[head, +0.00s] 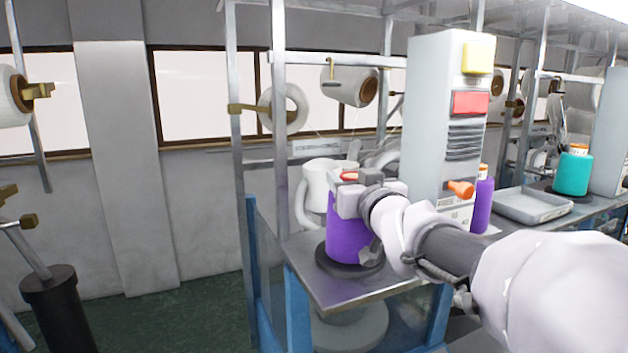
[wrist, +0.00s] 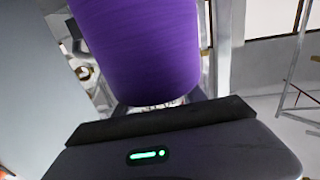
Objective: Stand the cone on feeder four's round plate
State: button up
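A purple cone (head: 347,238) stands upright at the left end of the metal table, over a round black plate (head: 350,262). It seems to touch the plate, but its lower edge is partly hidden. A red-orange tip shows at its top. My gripper (head: 362,197) is at the cone's upper part, with its grey blocks in front of it. In the wrist view the purple cone (wrist: 140,45) fills the top middle, just beyond the dark gripper edge. The fingertips are hidden, so I cannot see whether they press on the cone.
A tall grey control box (head: 437,120) stands right of the cone, with a second purple cone (head: 484,205) beside it. Further right are a grey tray (head: 532,207) and a teal cone (head: 573,175). A metal post (head: 279,120) rises left of the cone.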

jog(key=shift+o, duration=1.4)
jog(key=shift+r, duration=0.1)
